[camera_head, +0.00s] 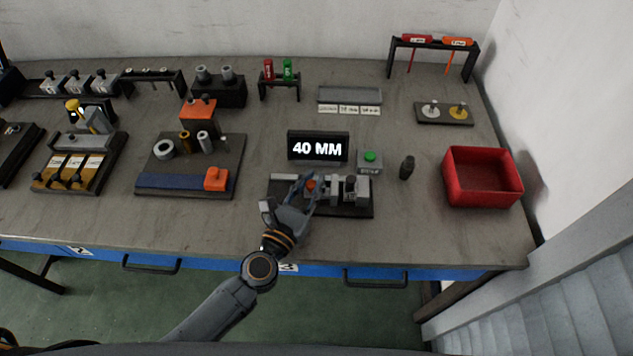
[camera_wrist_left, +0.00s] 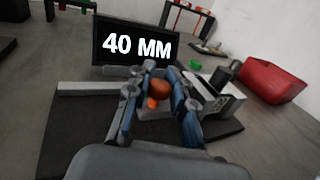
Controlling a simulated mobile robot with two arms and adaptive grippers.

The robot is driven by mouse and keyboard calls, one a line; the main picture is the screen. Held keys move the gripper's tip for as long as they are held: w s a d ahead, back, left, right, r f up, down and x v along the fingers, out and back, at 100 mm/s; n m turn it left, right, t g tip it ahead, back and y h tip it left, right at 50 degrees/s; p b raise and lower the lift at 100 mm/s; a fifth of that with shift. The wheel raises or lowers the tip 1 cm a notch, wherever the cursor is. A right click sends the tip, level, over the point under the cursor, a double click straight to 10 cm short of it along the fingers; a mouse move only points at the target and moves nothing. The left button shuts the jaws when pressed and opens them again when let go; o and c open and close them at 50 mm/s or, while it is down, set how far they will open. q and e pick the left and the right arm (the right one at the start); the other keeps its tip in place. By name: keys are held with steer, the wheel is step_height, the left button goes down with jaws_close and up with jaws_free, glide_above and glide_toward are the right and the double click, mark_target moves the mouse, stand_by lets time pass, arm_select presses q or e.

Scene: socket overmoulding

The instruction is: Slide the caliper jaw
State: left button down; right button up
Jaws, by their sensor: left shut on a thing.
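The caliper lies on a dark base plate (camera_head: 345,210) near the front of the bench. Its pale bar (camera_wrist_left: 85,88) runs out to the left in the left wrist view. An orange knob (camera_wrist_left: 159,88) on the sliding jaw stands between the fingers of my left gripper (camera_head: 309,185), which is shut on it. Part of the jaw is hidden by the fingers. A black display (camera_head: 318,147) behind reads "40 MM". My right gripper is not in view.
A green button (camera_head: 370,156) on a grey box stands behind the caliper. A dark upright cylinder (camera_head: 407,167) and a red bin (camera_head: 483,177) are to the right. A board with rings and pegs (camera_head: 225,150) is at the left. The bench in front is clear.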

arm_select(q)
steer(key=shift+a+f, duration=0.15)
steer(key=shift+a, duration=1)
steer(key=c, duration=1.5)
jaws_free()
steer(key=shift+s, duration=0.1)
steer(key=shift+o, duration=0.2)
steer(key=shift+s+a, duration=0.1)
steer(key=shift+a, duration=0.1)
steer(key=shift+s, duration=0.25)
steer(key=v, duration=1.1)
steer(key=shift+s+a, duration=0.15)
steer(key=shift+s, duration=0.1)
